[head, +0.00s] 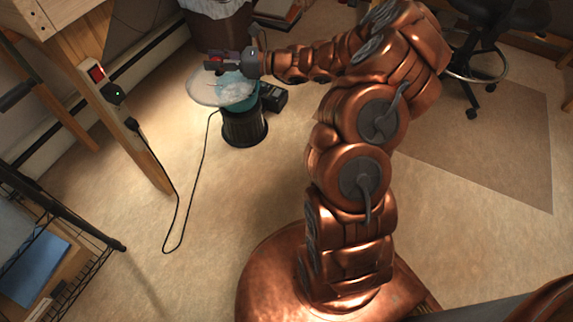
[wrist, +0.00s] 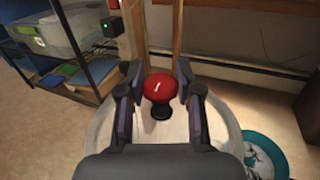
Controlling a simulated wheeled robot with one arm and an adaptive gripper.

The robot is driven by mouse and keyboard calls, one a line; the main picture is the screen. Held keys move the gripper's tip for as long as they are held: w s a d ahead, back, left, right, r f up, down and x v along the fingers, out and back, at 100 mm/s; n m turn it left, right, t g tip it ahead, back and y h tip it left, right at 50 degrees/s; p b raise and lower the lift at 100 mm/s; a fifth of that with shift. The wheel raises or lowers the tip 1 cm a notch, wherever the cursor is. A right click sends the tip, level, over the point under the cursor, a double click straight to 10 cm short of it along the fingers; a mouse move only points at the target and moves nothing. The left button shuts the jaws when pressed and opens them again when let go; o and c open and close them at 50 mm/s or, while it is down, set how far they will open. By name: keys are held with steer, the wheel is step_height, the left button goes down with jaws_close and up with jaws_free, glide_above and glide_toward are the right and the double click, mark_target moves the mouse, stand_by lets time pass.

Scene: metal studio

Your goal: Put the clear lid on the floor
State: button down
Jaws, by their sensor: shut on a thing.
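The clear lid (head: 205,91) is a see-through disc with a red knob (wrist: 160,87) on a dark stem. My gripper (head: 219,62) is shut on this knob, with one finger on each side of it. The lid's pale rim (wrist: 234,127) shows around my gripper in the wrist view. In the head view the lid overlaps the left part of a teal round container. The floor (head: 190,225) is beige. The wrist view (wrist: 160,90) of my gripper hides the lid's near part.
The teal container (wrist: 268,150) sits over a dark ribbed base (head: 245,130). A wooden post (head: 147,155) with a cable stands to the left, and a wire shelf (head: 65,225) is at lower left. Open floor lies between the post and my base.

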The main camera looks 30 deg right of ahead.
steer(key=s+d+f+m+t+h+b, duration=0.1)
steer(key=d+f, duration=0.3)
steer(key=f, duration=0.5)
steer(key=s+d+f+m+t+h+b, duration=0.1)
steer(key=d+f, duration=0.3)
steer(key=f, duration=0.5)
steer(key=s+d+f+t+b, duration=0.15)
steer(key=d+f, duration=0.25)
steer(key=f, duration=0.5)
steer(key=s+d+f+m+t+h+b, duration=0.1)
steer(key=s+d+f+h+b, duration=0.1)
steer(key=s+f, duration=0.75)
steer(key=s+d+f+m+h+b, duration=0.15)
steer(key=s+f, duration=0.35)
steer(key=f, duration=0.9)
steer(key=w+d+f+b, duration=0.1)
steer(key=w+d+b, duration=0.1)
steer(key=w+b, duration=0.1)
steer(key=w+d+f+b, duration=0.2)
steer(key=w+d+b, duration=0.1)
steer(key=w, duration=0.3)
steer(key=w+d+f+b, duration=0.1)
steer(key=w+d+b, duration=0.1)
steer(key=w, duration=0.3)
steer(key=shift+d+f+b, duration=0.3)
steer(key=shift+f+b, duration=0.05)
steer(key=shift+b, duration=0.15)
steer(key=c, duration=0.8)
jaws_free()
steer(key=shift+f, duration=0.1)
